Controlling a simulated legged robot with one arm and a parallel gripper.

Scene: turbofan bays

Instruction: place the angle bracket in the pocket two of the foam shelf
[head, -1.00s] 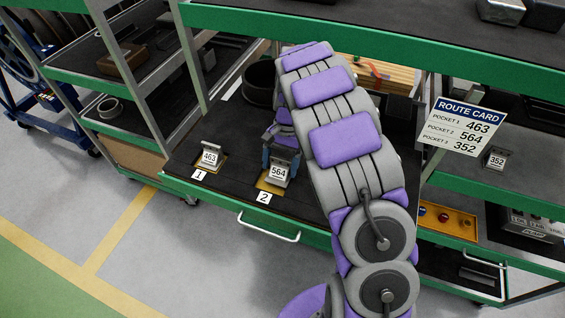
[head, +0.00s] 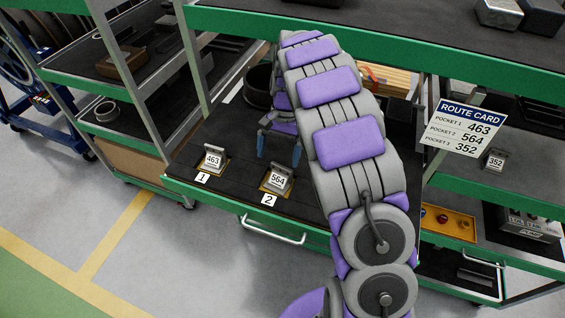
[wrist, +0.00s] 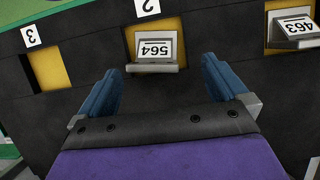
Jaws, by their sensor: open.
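The angle bracket marked 564 (head: 278,178) sits in pocket two of the foam shelf (head: 225,140), above the label 2. In the wrist view the 564 bracket (wrist: 156,50) rests within the yellow pocket, its card upside down. My gripper (head: 280,150) is open and empty, just behind the bracket. In the wrist view its blue fingers (wrist: 160,82) are spread on either side, with a gap between them and the bracket. A bracket marked 463 (head: 213,158) sits in pocket one. Pocket three (wrist: 52,68) shows empty yellow in the wrist view.
A route card (head: 463,127) lists pocket 1 463, pocket 2 564, pocket 3 352. A bracket marked 352 (head: 495,160) stands on the right shelf. A yellow tray (head: 448,222) lies below it. A black round container (head: 258,88) stands at the back. A green shelf beam (head: 380,48) crosses above my arm.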

